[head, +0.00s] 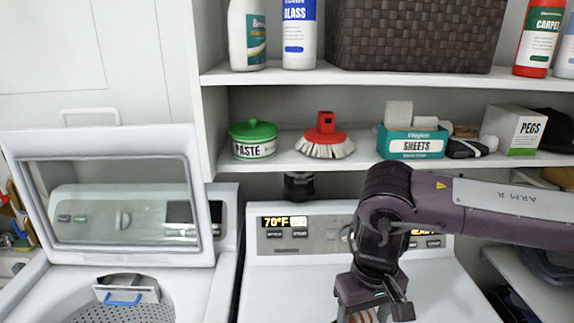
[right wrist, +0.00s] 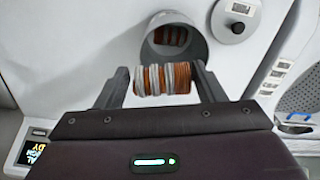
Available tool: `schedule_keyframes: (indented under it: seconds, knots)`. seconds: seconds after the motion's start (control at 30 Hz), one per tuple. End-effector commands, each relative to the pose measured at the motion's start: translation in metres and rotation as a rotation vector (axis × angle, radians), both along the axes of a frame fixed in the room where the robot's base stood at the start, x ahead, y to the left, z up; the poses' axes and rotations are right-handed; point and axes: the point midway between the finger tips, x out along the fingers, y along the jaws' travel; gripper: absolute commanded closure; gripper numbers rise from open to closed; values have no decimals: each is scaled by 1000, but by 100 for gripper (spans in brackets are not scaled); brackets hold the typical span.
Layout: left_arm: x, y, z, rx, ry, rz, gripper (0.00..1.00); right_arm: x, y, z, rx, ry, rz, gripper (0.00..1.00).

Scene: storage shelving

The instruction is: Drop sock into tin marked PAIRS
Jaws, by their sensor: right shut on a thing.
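My right gripper (head: 375,312) hangs at the bottom of the head view, above the white machine's top. In the right wrist view my right gripper (right wrist: 165,82) is shut on a sock (right wrist: 166,79) with orange, white and grey stripes. A bit of the striped sock (head: 366,318) shows at the bottom edge of the head view. Beyond the sock in the right wrist view is a round, grey-rimmed opening, perhaps the tin (right wrist: 148,46), with similar stripes inside. No PAIRS label is readable. My left gripper is out of view.
The white machine (head: 430,290) has some free top surface.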

Motion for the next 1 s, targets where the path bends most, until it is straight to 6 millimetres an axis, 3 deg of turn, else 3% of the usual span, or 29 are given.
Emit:
schedule_keyframes:
  seconds: [0.07,0.33,0.37,0.53,0.83,1.0]
  knots:
    - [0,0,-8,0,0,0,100,0,0,-7,0,-1,0,59]
    - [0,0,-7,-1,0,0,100,0,0,-6,0,-1,0,59]
    - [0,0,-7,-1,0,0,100,0,0,-6,0,-1,0,35]
    - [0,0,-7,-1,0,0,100,0,0,-6,0,-1,0,13]
    - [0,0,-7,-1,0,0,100,0,0,-5,0,-1,0,12]
    - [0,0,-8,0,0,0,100,1,0,12,0,-6,1,12]
